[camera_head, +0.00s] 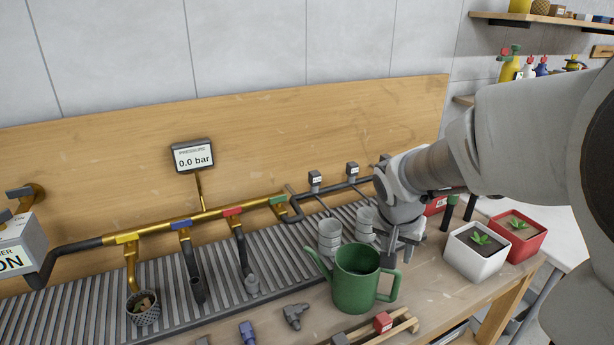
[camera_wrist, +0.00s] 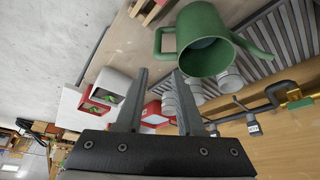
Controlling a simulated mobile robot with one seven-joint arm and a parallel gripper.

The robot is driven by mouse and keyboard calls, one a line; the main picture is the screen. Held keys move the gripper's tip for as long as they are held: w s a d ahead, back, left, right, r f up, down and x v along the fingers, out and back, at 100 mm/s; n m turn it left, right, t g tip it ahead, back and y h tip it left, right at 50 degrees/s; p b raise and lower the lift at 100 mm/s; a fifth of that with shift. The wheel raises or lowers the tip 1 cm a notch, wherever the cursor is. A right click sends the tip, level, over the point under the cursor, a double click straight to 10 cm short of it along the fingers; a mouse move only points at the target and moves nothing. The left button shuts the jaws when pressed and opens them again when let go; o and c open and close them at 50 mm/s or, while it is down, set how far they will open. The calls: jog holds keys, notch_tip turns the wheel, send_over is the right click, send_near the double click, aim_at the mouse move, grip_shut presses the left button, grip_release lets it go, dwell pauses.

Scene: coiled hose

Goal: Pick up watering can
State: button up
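The green watering can (camera_head: 354,287) stands upright on the wooden bench, its spout to the left and its handle (camera_head: 388,288) to the right in the head view. It also shows in the wrist view (camera_wrist: 205,25), at the top, with the handle on the left side. My gripper (camera_head: 401,256) is just behind and above the can's handle side. In the wrist view my gripper (camera_wrist: 160,71) has its two fingers apart with nothing between them. The fingertips point toward the handle and appear clear of it.
A white planter (camera_head: 476,263) and a red planter (camera_head: 530,248) stand right of the can. Grey cups (camera_head: 329,236) stand behind it, near the pipes. A small red block (camera_head: 382,322) on a wooden piece and grey fittings (camera_head: 294,314) lie in front.

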jog(key=b, duration=0.4)
send_over(394, 287)
jog(key=s+a, duration=0.1)
jog(key=s, duration=0.1)
notch_tip(394, 287, down, 11)
jog(key=shift+a+f, duration=0.1)
jog(key=shift+a, duration=0.05)
jog(key=b+x, duration=0.2)
jog(key=x, duration=0.4)
jog(key=shift+f, duration=0.15)
grip_shut()
dwell(0.5)
